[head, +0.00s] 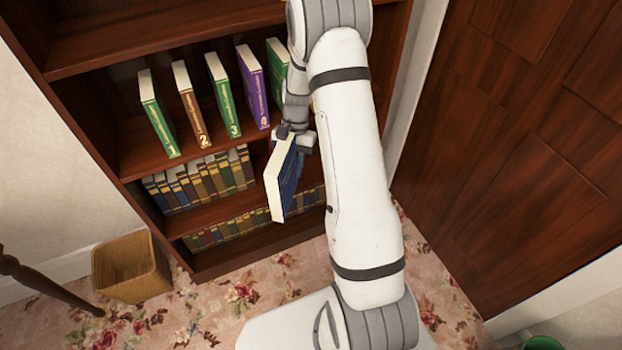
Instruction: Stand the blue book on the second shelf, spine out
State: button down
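The blue book (285,180) hangs in front of the bookcase (135,165), tilted, with its pale page edges toward the left. My gripper (297,140) is at the book's upper end and is shut on it. The fingertips are small and partly hidden by the book and my arm. A shelf of the bookcase holds several upright numbered books: green 1 (157,115), brown 2 (190,105), green 3 (223,95), purple 4 (252,88) and another green book (277,68) partly behind my arm. The held book is lower than these and in front of the shelves below.
Lower shelves hold rows of old books (200,180) and (235,230). A wooden door (510,130) is at right. A green bin (543,343) shows at the bottom right. My arm hides the numbered shelf's right end.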

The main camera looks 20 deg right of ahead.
jog(key=s+d+f+m+t+h+b, duration=0.1)
jog(key=s+d+f+m+t+b, duration=0.25)
jog(key=d+f+m+b, duration=0.75)
jog(key=s+d+f+m+t+h+b, duration=0.15)
jog(key=d+f+m+t+b, duration=0.55)
jog(key=m+b, duration=0.75)
jog(key=w+a+m+g+p, duration=0.2)
jog(key=w+m+p, duration=0.1)
jog(key=w, duration=1.6)
notch_tip(320, 180, down, 8)
jog(key=b, duration=0.4)
jog(key=shift+w, duration=0.1)
jog(key=shift+r, duration=0.2)
